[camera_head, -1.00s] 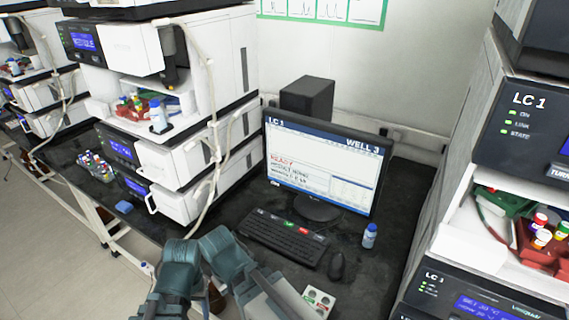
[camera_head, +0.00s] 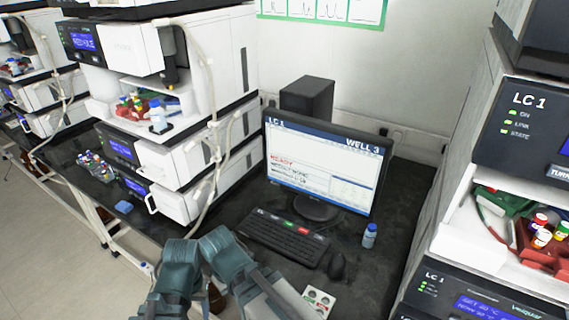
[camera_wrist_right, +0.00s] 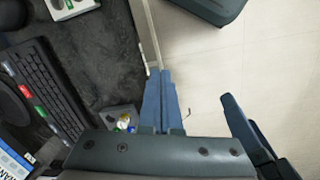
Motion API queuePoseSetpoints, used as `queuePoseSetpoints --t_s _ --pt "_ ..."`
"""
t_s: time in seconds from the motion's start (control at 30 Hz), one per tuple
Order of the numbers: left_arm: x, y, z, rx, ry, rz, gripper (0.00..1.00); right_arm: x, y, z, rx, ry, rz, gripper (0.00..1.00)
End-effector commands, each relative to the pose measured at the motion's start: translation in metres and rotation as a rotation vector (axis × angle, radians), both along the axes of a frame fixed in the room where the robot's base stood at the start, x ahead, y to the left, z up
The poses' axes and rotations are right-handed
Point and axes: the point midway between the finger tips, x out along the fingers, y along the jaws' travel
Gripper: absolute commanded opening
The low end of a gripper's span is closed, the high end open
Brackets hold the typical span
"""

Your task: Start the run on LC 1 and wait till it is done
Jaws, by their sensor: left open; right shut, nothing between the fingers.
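The monitor (camera_head: 325,165) shows "LC 1", "WELL 3" and "READY" in red; its smaller text is hard to read. The black keyboard (camera_head: 275,237) in front of it has a green and a red key; it also shows in the right wrist view (camera_wrist_right: 45,85). The LC 1 stack (camera_head: 522,115) stands at the right, with green lights. My right gripper (camera_wrist_right: 160,75) is shut and empty, near the bench's front edge.
A small panel with red and green buttons (camera_head: 318,300) lies near the mouse (camera_head: 337,266). Another instrument stack (camera_head: 180,120) stands left. Pale floor (camera_wrist_right: 240,60) lies beyond the bench edge.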

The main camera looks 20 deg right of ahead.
Motion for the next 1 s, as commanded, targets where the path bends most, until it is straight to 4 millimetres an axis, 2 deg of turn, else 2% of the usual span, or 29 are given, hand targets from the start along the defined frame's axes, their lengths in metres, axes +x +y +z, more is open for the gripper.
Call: queuePoseSetpoints --t_s 0.43,0.57,0.67,0.77,0.87,1.0 --pt "0.000 0.000 0.000 0.000 0.000 0.000 0.60 0.000 0.000 0.000 0.001 -0.001 -0.001 0.00" --pt "0.000 0.000 -0.002 0.000 0.000 0.000 0.60 0.011 -0.002 -0.002 0.028 -0.016 -0.026 0.00" --pt "0.000 0.000 -0.005 0.000 0.000 0.000 0.60 0.034 -0.009 -0.006 0.087 -0.056 -0.081 0.00" --pt "0.000 0.000 -0.008 0.000 0.000 0.000 0.60 0.069 -0.023 -0.009 0.174 -0.120 -0.165 0.00" --pt "0.000 0.000 -0.012 0.000 0.000 0.000 0.60 0.108 -0.044 -0.008 0.268 -0.203 -0.266 0.00" --pt "0.000 0.000 -0.017 0.000 0.000 0.000 0.60 0.159 -0.085 -0.002 0.384 -0.332 -0.413 0.00"
